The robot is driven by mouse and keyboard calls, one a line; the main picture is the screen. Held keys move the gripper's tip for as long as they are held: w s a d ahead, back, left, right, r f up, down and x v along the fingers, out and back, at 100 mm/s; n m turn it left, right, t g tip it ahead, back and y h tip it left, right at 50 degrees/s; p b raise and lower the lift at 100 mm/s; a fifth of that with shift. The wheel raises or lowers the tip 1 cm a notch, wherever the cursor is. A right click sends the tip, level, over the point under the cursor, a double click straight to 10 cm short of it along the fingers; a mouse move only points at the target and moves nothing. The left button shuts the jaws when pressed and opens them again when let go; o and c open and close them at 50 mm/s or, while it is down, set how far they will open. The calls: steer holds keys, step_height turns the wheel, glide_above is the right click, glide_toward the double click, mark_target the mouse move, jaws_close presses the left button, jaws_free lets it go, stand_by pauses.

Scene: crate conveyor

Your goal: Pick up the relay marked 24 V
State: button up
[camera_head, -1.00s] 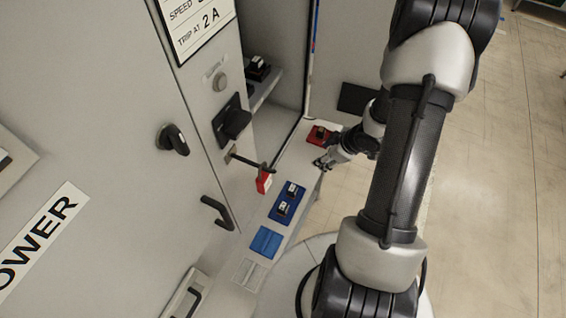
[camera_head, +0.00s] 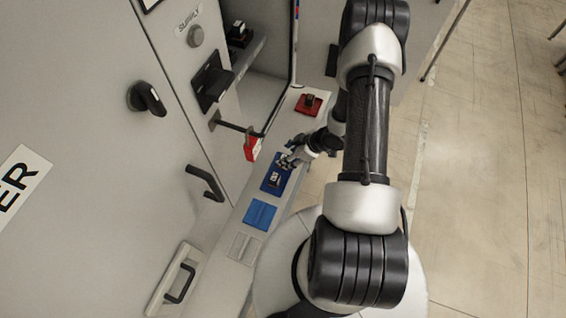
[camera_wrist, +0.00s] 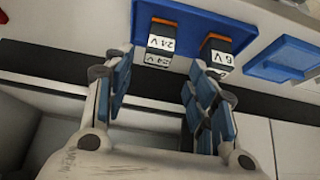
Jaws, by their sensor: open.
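The relay marked 24 V (camera_wrist: 163,38) stands in the blue tray (camera_wrist: 191,20), dark and orange on top with white labels facing the wrist camera. The relay marked 6 V (camera_wrist: 217,52) stands to its right in the same tray. My gripper (camera_wrist: 157,78) is open and empty. Its fingers point at the tray, with the 24 V relay just beyond the gap between them, apart from both. In the head view my gripper (camera_head: 287,158) is over the far end of the blue tray (camera_head: 266,187) and hides the 24 V relay. One relay (camera_head: 274,179) shows nearer in that tray.
A red tray (camera_head: 300,109) with a dark part is farther along the shelf. A lighter blue tray (camera_head: 260,215) and a pale tray (camera_head: 243,248) lie nearer. A red tag (camera_head: 251,146) hangs beside the shelf from the cabinet. A cabinet handle (camera_head: 205,181) juts out at left.

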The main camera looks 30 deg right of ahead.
steer(key=shift+d+b+x, duration=0.15)
steer(key=shift+b+x, duration=0.25)
steer(key=shift+x, duration=1)
steer(key=shift+d+b+x, duration=0.1)
steer(key=shift+b+x, duration=0.3)
steer(key=shift+x, duration=0.95)
steer(key=shift+f, duration=0.1)
steer(key=shift+s, duration=0.1)
steer(key=shift+c, duration=0.2)
steer(key=c, duration=1.1)
